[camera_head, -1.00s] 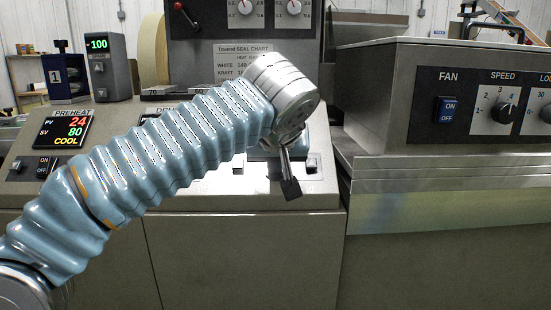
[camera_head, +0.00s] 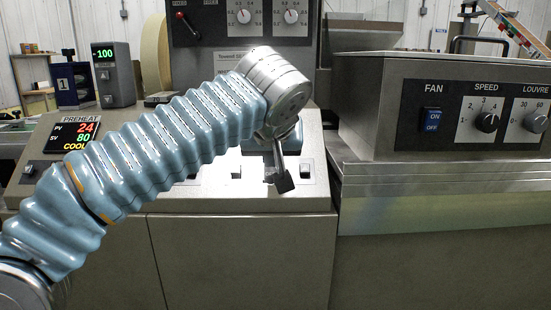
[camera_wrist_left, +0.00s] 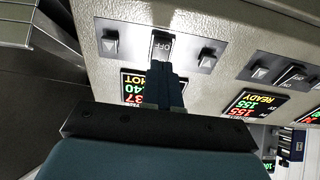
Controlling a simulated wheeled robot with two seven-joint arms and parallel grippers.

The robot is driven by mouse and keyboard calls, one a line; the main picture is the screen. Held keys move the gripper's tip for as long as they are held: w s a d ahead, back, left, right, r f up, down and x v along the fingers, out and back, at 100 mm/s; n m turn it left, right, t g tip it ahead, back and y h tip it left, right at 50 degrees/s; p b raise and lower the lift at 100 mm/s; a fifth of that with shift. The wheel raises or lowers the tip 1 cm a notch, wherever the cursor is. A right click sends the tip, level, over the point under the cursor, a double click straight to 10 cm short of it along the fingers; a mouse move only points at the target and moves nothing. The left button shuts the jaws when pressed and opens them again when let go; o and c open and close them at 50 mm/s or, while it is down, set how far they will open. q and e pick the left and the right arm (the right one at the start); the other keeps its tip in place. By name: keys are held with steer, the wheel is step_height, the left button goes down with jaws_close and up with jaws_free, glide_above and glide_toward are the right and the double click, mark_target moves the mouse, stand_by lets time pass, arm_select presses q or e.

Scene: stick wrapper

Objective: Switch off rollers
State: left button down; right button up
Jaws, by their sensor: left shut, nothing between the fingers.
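My left gripper (camera_head: 283,182) reaches over the right end of the sloping control panel (camera_head: 220,198). It is shut and empty, pointing down. In the left wrist view, where the panel appears upside down, the fingertips (camera_wrist_left: 163,72) are right at a rocker switch (camera_wrist_left: 163,45) with OFF readable on it. I cannot tell whether they touch it. A small button or switch stands on each side of it, the left one (camera_wrist_left: 109,42) and the right one (camera_wrist_left: 208,58). No rollers label is readable; my arm hides the panel's middle. My right gripper is not in view.
A HOT display (camera_wrist_left: 140,87) and a READY display (camera_wrist_left: 250,103) lie near the switches. In the head view, the machine at right has a blue FAN switch (camera_head: 432,120) and a SPEED knob (camera_head: 487,121). A cabinet with dials (camera_head: 240,25) rises behind the panel.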

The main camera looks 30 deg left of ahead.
arm_select(q)
steer(key=v, duration=1)
steer(key=shift+s+d+f+p, duration=0.2)
steer(key=shift+s+d+p, duration=0.05)
steer(key=shift+s+p, duration=0.15)
